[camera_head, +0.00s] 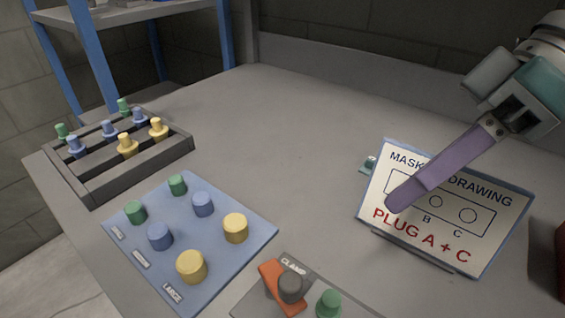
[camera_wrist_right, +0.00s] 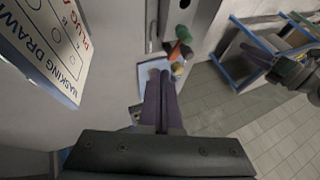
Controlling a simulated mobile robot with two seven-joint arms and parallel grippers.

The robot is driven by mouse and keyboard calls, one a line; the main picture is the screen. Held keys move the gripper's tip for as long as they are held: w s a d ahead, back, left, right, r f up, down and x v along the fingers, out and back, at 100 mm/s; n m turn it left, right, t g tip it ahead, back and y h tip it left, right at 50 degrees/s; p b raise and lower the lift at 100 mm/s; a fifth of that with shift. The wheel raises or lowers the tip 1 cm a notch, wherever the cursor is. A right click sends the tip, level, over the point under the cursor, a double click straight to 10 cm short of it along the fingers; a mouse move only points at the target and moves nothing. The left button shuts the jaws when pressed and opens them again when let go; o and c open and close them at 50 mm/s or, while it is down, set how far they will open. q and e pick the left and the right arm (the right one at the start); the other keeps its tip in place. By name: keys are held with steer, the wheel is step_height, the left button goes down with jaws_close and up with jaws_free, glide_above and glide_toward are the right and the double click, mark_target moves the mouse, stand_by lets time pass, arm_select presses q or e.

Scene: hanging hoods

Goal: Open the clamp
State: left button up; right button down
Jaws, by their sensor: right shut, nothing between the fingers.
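The clamp's grey plate (camera_head: 326,285), labelled CLAMP, is at the bottom edge of the head view, partly cut off. An orange bar (camera_head: 273,283) on it lies by a dark grey round knob (camera_head: 291,287), and a green plug (camera_head: 328,304) stands to the right. The orange bar also shows small in the wrist view (camera_wrist_right: 180,51). My right gripper (camera_head: 393,207) has long purple fingers, shut and empty, in front of the drawing card and well to the upper right of the clamp. My left gripper (camera_wrist_right: 257,57) shows only in the wrist view, its finger gap unclear.
A card (camera_head: 483,246) reading PLUG A + C stands at right. A blue board (camera_head: 206,262) with green, blue and yellow plugs lies left of the clamp. A dark rack (camera_head: 93,187) of plugs is further left. The middle table is clear.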

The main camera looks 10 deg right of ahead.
mark_target(281, 278)
steer(key=a+f, duration=0.6)
steer(key=shift+s+a, duration=0.1)
steer(key=shift+a, duration=0.25)
steer(key=shift+s+a+f+p, duration=0.1)
steer(key=shift+s+a+p, duration=0.25)
steer(key=shift+a, duration=0.3)
